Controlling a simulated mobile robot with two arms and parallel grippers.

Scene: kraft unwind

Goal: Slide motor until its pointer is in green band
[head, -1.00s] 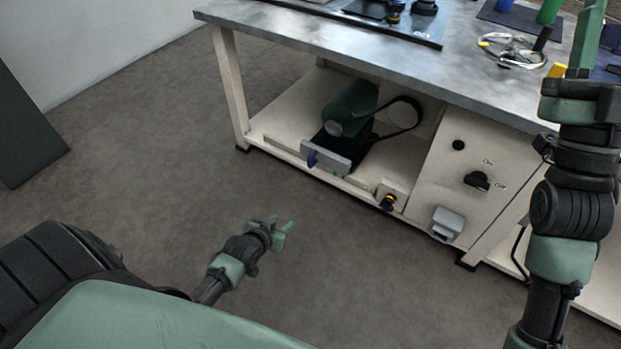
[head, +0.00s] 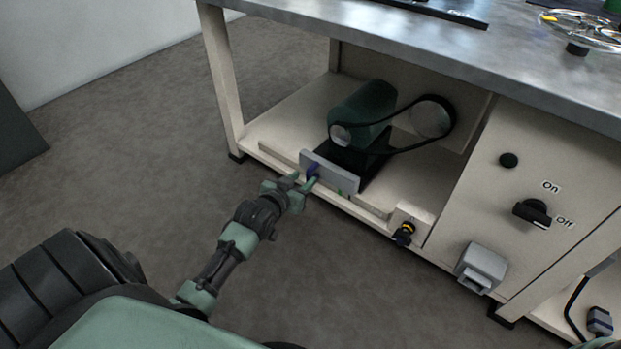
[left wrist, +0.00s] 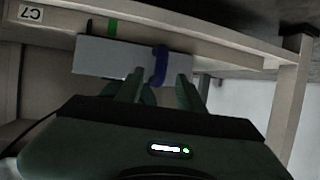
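The dark green motor (head: 362,112) sits on a black base on the bench's lower shelf, with a belt (head: 398,148) running to a pale pulley (head: 430,118). A grey plate (head: 335,172) stands at its front and carries a blue tab (head: 312,168); I cannot tell whether this is the pointer. In the left wrist view, the blue tab (left wrist: 160,66) lies ahead of and between the fingers of my open left gripper (left wrist: 160,88). A green mark (left wrist: 112,27) on the shelf edge is left of the tab there. My left gripper (head: 298,187) is at the plate's front. My right gripper is out of view.
The cabinet has an On/Off switch (head: 532,213) and a grey box (head: 481,267). The bench top (head: 370,38) overhangs the shelf. Floor in front is clear.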

